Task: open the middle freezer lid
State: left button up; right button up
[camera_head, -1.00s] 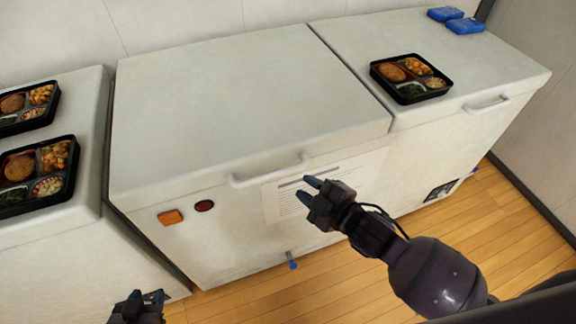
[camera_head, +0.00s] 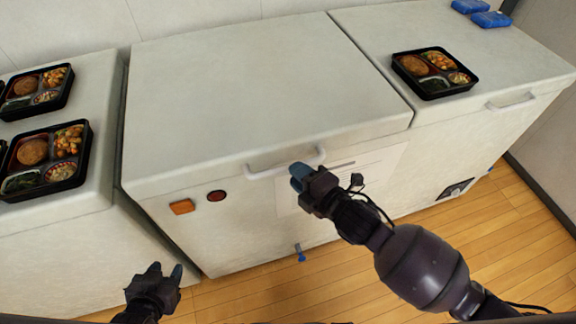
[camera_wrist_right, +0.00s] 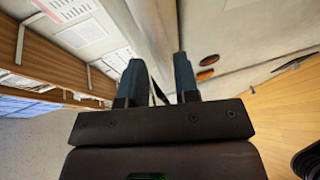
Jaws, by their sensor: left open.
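The middle freezer's pale lid (camera_head: 250,95) lies flat and shut, with no visible gap. Its white handle (camera_head: 262,173) runs along the front edge. My right gripper (camera_head: 300,177) is at the right part of this handle, and its fingers hide some of it. In the right wrist view, my right gripper's fingers (camera_wrist_right: 160,78) stand apart, with a pale bar-like strip running between them. I cannot tell whether they touch the handle. My left gripper (camera_head: 164,270) is open and empty, low in front of the freezer's left side.
The left freezer (camera_head: 100,88) carries several bento trays, one (camera_head: 88,160) near its front. The right freezer (camera_head: 390,30) carries a bento tray (camera_head: 473,84) and two blue packs (camera_head: 490,18). The middle lid's top is clear. Wooden floor (camera_head: 500,240) lies in front.

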aim_at(288, 165)
jog(key=shift+x, duration=2)
grip_shut()
